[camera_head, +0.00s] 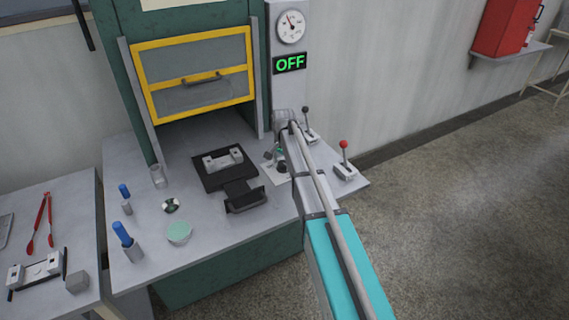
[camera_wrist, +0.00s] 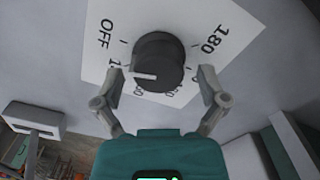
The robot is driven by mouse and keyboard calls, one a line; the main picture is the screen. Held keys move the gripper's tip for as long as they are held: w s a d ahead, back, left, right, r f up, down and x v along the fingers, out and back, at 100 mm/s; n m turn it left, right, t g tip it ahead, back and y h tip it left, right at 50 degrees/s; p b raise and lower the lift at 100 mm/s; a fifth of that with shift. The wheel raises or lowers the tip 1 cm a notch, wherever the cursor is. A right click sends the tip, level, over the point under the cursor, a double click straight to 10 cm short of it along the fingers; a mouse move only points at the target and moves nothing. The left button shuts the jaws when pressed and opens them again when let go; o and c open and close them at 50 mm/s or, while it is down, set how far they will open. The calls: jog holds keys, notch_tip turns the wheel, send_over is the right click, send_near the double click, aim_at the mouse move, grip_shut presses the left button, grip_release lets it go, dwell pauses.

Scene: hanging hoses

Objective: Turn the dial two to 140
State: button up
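A round black dial (camera_wrist: 158,60) with a white pointer mark sits on a white scale plate (camera_wrist: 222,32) in the wrist view. The plate reads OFF at the left and 180 at the right; the numbers between are partly hidden by the dial and fingers. The pointer mark is at the dial's lower left, toward a partly covered number beginning with 1. My gripper (camera_wrist: 160,74) is open, one finger on each side of the dial, with visible gaps. In the head view the dial area (camera_head: 282,168) is small and partly covered by my arm.
A green OFF display (camera_head: 289,63) and a gauge (camera_head: 291,26) are above. A black-knobbed lever (camera_head: 306,122) and a red-knobbed lever (camera_head: 344,158) stand right of the dial. A black fixture (camera_head: 222,170) lies left, before the yellow-framed door (camera_head: 195,72).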

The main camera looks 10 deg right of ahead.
jog(key=c, duration=1.1)
jog(key=shift+n, duration=0.4)
jog(key=shift+a+n, duration=0.1)
jog(key=shift+n, duration=2.5)
jog(key=o, duration=1.2)
jog(key=shift+c, duration=0.2)
jog(key=s+r+n+p, duration=0.2)
jog(key=s, duration=2.7)
jog(key=shift+s+d+n, duration=0.25)
jog(key=shift+n, duration=0.05)
